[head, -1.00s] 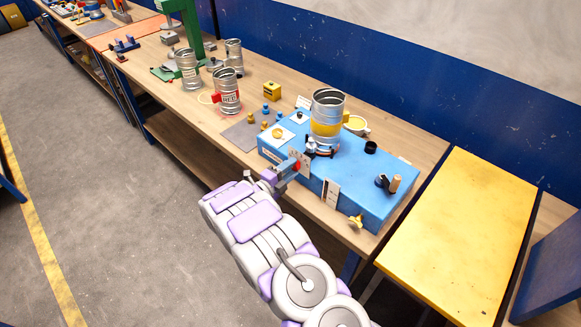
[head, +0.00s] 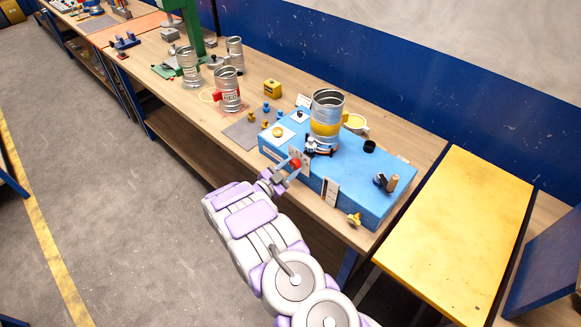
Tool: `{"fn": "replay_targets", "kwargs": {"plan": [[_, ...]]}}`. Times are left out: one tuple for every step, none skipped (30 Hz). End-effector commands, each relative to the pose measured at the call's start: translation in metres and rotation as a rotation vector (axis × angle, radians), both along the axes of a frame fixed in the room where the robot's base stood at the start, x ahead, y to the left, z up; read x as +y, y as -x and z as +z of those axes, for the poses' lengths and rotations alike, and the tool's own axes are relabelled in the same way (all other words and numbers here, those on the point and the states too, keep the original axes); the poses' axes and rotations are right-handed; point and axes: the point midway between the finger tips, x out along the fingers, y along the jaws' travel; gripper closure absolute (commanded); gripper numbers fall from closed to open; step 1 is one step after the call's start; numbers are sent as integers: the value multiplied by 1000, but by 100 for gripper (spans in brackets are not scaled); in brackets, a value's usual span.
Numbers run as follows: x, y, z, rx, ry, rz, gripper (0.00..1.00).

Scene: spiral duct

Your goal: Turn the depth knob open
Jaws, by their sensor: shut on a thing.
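The blue machine box (head: 385,217) sits on the wooden bench. A red knob (head: 296,163) shows on its front face, beside a pale marked plate (head: 305,158); I take it for the depth knob. My gripper (head: 291,166) is at this knob, in front of the box. Its jaws look closed around the knob, though they are small and partly hide it. A yellow knob (head: 354,219) sits on the same front face, lower right, apart from my gripper. A metal duct piece with a yellow band (head: 326,128) stands upright on the box.
A black-and-wood handle (head: 388,182) and a black cup (head: 369,146) are on the box top. Several metal ducts, one labelled (head: 229,95), stand on the bench to the left. A yellow table (head: 465,225) is at right. The floor at left is clear.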

Motion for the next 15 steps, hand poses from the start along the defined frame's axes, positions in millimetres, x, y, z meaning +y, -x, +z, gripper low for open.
{"fn": "replay_targets", "kwargs": {"plan": [[2, 1, -3, 32, 31, 5, 89], [2, 1, -3, 48, 51, 5, 89], [1, 1, -3, 68, 76, 4, 89], [1, 1, -4, 82, 95, 4, 89], [1, 1, -4, 95, 112, 4, 89], [1, 1, -4, 113, 134, 4, 89], [1, 1, -4, 125, 150, 4, 89], [1, 2, -4, 137, 165, 5, 89], [1, 1, -4, 151, 183, 5, 89], [1, 1, -4, 161, 196, 5, 89], [1, 1, -4, 170, 208, 5, 89], [1, 2, -4, 181, 223, 5, 89], [0, 2, -4, 189, 232, 5, 89], [0, 2, -4, 197, 242, 5, 89], [0, 2, -4, 205, 252, 4, 89]]}}
